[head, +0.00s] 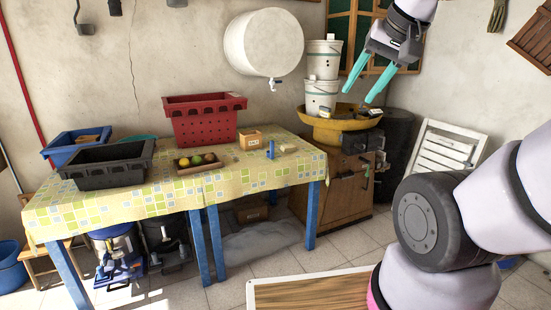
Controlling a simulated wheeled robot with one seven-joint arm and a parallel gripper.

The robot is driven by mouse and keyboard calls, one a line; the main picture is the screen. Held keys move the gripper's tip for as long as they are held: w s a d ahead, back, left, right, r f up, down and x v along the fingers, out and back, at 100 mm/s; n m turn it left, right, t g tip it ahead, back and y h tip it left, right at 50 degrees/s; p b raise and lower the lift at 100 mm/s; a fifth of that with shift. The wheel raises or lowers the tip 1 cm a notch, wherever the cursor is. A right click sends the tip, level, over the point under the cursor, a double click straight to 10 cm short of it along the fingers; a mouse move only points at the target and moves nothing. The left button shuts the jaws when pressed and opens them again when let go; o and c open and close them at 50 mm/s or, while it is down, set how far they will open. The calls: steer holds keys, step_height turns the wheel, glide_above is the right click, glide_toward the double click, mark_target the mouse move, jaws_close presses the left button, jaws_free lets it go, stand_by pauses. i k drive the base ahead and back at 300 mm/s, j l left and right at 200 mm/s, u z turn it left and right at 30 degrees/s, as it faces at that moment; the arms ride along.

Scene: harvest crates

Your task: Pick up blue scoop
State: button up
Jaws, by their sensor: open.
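My gripper (356,97) hangs at the upper right, pointing down and left. Its two teal fingers are apart with nothing between them.
The table (120,205) has a patterned yellow cloth. It holds a red crate (203,122), a black crate (108,170), a blue crate (62,155), and a fruit tray (198,164). A yellow basin (318,130) sits on a wooden cabinet (335,190). A white tank (262,45) hangs above.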

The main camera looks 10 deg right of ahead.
mark_target(270, 154)
steer(key=i, duration=0.6)
steer(key=i+j, duration=0.4)
steer(key=i, duration=0.2)
steer(key=i+j, duration=0.4)
steer(key=i, duration=0.15)
steer(key=i+j, duration=0.4)
steer(key=i, duration=0.2)
steer(key=z, duration=0.05)
